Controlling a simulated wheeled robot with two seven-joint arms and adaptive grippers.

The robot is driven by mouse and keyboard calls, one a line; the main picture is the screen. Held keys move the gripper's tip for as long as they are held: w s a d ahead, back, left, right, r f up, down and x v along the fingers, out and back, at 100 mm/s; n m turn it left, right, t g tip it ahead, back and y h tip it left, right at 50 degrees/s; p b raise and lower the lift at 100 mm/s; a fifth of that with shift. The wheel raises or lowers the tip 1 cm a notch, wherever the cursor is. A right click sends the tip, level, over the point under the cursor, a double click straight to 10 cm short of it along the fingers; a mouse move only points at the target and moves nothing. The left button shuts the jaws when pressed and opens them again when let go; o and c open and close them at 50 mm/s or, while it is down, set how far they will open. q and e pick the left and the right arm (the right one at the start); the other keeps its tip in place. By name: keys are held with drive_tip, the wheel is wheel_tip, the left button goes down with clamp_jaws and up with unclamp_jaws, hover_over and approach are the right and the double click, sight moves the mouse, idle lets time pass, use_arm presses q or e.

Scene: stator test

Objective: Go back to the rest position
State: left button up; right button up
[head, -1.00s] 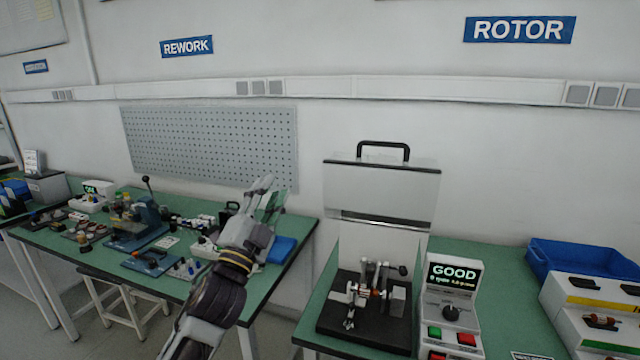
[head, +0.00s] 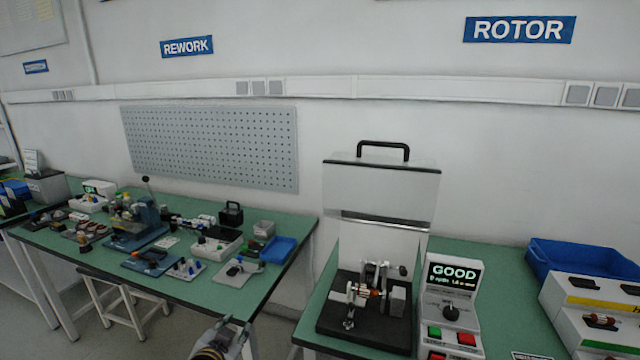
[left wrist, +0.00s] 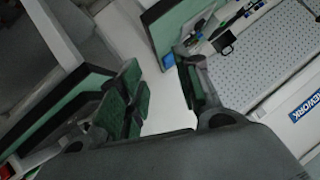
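My left gripper (head: 228,330) shows at the bottom edge of the head view, low in front of the gap between the two green benches. Most of its arm is out of the picture. In the left wrist view its two green-padded fingers (left wrist: 160,92) stand apart with only bare floor between them, so it is open and empty. My right gripper is in neither view. The stator tester (head: 366,310) on the right bench has its clear cover raised, and a small wound part sits in its fixture.
The control box (head: 451,306) beside the tester reads GOOD. A blue bin (head: 580,262) stands at the back right. The left bench (head: 200,283) carries several tools, small trays and a blue tray (head: 279,250). A white stool (head: 110,300) stands below it.

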use_arm(q)
drive_tip(key=s+a+f+n+g, duration=0.1)
drive_tip(key=s+f+n+g, duration=0.1)
drive_tip(key=s+f+g, duration=0.5)
drive_tip(key=s+a+f+n+g, duration=0.1)
drive_tip(key=s+f+g, duration=0.1)
drive_tip(key=s+f, duration=0.9)
drive_tip(key=s+a+f+g+p, duration=0.1)
drive_tip(key=s+f, duration=0.1)
drive_tip(key=f, duration=1.2)
drive_tip(key=s+a+f, duration=0.1)
drive_tip(key=s+f, duration=0.1)
drive_tip(key=f, duration=1.3)
drive_tip(key=s+a+f, duration=0.4)
drive_tip(key=s+f, duration=0.5)
drive_tip(key=s, duration=0.1)
drive_tip(key=s+a+f+g+p, duration=0.1)
drive_tip(key=s+a+f, duration=0.3)
drive_tip(key=s+f, duration=0.5)
drive_tip(key=shift+s+y, duration=0.3)
drive_tip(key=shift+s, duration=0.55)
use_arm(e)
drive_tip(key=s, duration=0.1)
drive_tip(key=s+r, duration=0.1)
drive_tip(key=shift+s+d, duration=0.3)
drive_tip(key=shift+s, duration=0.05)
